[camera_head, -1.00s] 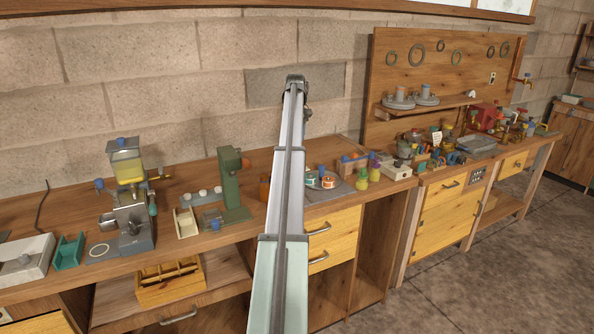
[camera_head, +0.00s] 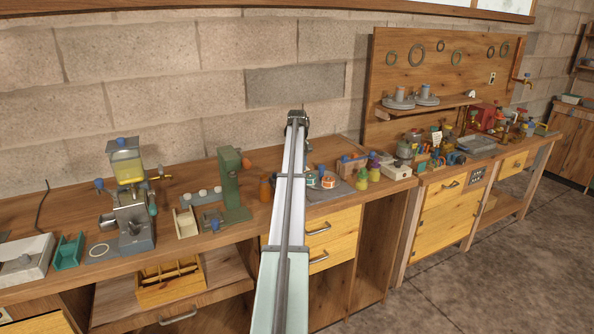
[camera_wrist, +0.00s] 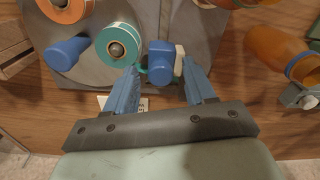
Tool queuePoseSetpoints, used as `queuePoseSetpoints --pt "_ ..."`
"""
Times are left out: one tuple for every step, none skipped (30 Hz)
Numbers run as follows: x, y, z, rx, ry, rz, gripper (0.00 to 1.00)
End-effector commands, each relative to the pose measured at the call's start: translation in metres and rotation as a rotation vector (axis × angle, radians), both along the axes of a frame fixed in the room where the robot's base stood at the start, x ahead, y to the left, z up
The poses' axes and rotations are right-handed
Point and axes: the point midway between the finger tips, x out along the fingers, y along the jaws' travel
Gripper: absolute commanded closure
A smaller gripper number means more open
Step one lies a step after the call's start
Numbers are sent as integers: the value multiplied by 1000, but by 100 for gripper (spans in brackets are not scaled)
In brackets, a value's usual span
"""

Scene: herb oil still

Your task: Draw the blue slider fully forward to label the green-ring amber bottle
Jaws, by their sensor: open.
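In the wrist view the blue slider (camera_wrist: 160,62) stands between the two blue fingers of my open gripper (camera_wrist: 160,76), with the fingertips on either side of it. I cannot tell whether they touch it. Left of it is a teal-ringed roll (camera_wrist: 117,45), and an orange roll (camera_wrist: 62,8) is farther left. A second blue knob (camera_wrist: 68,52) sits left of the teal roll. In the head view an amber bottle (camera_head: 265,188) stands just left of my arm, which hides my fingers.
The rolls sit on a grey plate (camera_wrist: 85,75) on the wooden bench. In the head view a green press (camera_head: 232,185) is left of my arm. A wooden block (camera_wrist: 12,50) is at the wrist view's left edge.

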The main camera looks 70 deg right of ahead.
Motion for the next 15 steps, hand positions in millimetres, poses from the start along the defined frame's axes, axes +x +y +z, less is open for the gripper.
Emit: queuePoseSetpoints --pt "0 0 -4 0 0 0 46" --pt "0 0 -6 0 0 0 46" --pt "0 0 -7 0 0 0 46" --pt "0 0 -8 0 0 0 46" --pt "0 0 -9 0 0 0 46" --pt "0 0 -10 0 0 0 46" --pt "0 0 -10 0 0 0 46" --pt "0 0 -10 0 0 0 46" --pt "0 0 -10 0 0 0 46" --pt "0 0 -10 0 0 0 46" --pt "0 0 -10 0 0 0 46" --pt "0 0 -10 0 0 0 46" --pt "0 0 -10 0 0 0 46" --pt "0 0 -10 0 0 0 47" --pt "0 0 -10 0 0 0 50"
